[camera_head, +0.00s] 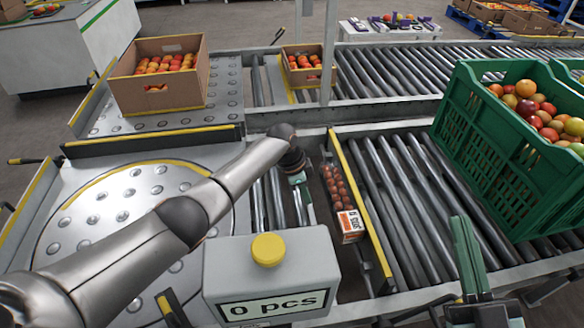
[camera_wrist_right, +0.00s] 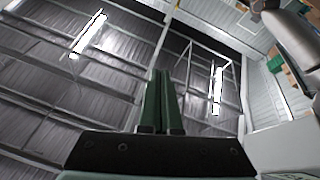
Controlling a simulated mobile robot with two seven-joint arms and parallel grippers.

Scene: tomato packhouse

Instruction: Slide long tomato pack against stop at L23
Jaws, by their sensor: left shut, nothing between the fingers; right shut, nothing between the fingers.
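The long tomato pack (camera_head: 335,184) is a narrow tray of red tomatoes with an orange and white label at its near end. It lies lengthwise on the conveyor, just left of a long yellow-topped bar (camera_head: 357,190). I cannot tell whether pack and bar touch. No L23 mark is legible. My left gripper (camera_head: 309,208) is shut and empty, pointing down just left of the pack, with a small gap showing. My right gripper (camera_head: 462,228) is shut and empty at the lower right, away from the pack; its green fingers point up in the right wrist view (camera_wrist_right: 162,98).
A grey box with a yellow button (camera_head: 268,250) and a "0 pcs" display stands in front. A green crate (camera_head: 490,150) of tomatoes stands on the rollers at right. Cardboard boxes (camera_head: 190,92) (camera_head: 290,82) stand behind. Rollers (camera_head: 400,190) right of the bar are clear.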

